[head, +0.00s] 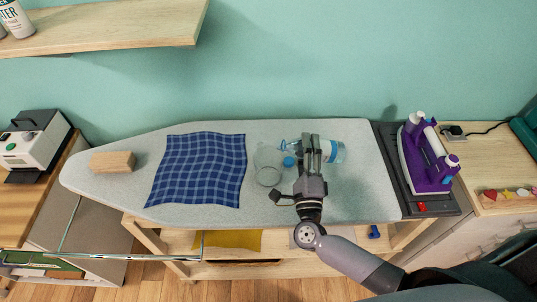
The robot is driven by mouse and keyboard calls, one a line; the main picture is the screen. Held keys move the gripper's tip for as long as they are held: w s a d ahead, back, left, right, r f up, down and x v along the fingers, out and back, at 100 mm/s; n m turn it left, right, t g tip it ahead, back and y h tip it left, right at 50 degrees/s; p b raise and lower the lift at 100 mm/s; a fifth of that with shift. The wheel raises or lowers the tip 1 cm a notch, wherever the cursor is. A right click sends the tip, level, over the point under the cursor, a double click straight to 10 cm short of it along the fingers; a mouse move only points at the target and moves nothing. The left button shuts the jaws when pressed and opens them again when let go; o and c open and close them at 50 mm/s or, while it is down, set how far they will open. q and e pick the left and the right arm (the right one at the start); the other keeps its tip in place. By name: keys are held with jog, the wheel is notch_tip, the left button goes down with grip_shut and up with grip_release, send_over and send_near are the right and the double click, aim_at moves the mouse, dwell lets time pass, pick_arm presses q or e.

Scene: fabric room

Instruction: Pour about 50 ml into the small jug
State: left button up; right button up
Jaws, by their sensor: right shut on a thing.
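A clear small jug (268,166) stands on the ironing board (215,216), just left of my right gripper. My right gripper (316,146) is shut on a clear bottle (339,151) with a light blue tint. The bottle lies roughly sideways in the picture, its neck to the left near the jug's upper right side and its base to the right. The gripper fingers hide its middle. A blue cap (288,161) shows between the jug and the gripper. I cannot tell the water levels or whether any liquid flows. My left gripper is not in view.
A blue checked cloth (198,170) and a wooden block (112,161) lie on the board's left part. A purple iron (424,155) stands on the dark rest at the right end. A shelf (120,25) hangs at upper left. The board's right front is clear.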

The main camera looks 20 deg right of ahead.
jog(key=shift+w+a+r+n+p, duration=0.1)
jog(key=shift+a+r+n+p, duration=0.25)
jog(key=shift+n+p, duration=0.35)
jog(key=shift+d+r, duration=0.1)
jog(key=shift+d, duration=0.4)
jog(key=shift+r+n+y, duration=0.15)
jog(key=shift+n+y, duration=0.25)
dwell(1.3)
jog(key=f+m+b, duration=0.1)
jog(key=f+m+h+b, duration=0.1)
jog(key=b, duration=0.1)
jog(key=f+m+b, duration=0.1)
jog(key=m, duration=0.1)
jog(key=shift+s+d+f, duration=0.15)
jog(key=shift+s+d, duration=0.1)
jog(key=shift+d, duration=0.15)
jog(key=shift+m+h+b, duration=0.35)
jog(key=shift+m+h, duration=0.05)
jog(key=shift+m, duration=0.2)
jog(key=shift+w+g, duration=0.1)
jog(key=shift+g, duration=0.2)
jog(key=shift+a+f+m+b, duration=0.25)
jog(key=shift+f+m+b, duration=0.15)
jog(key=shift+m+b, duration=0.4)
jog(key=shift+m, duration=0.3)
jog(key=shift+r, duration=0.1)
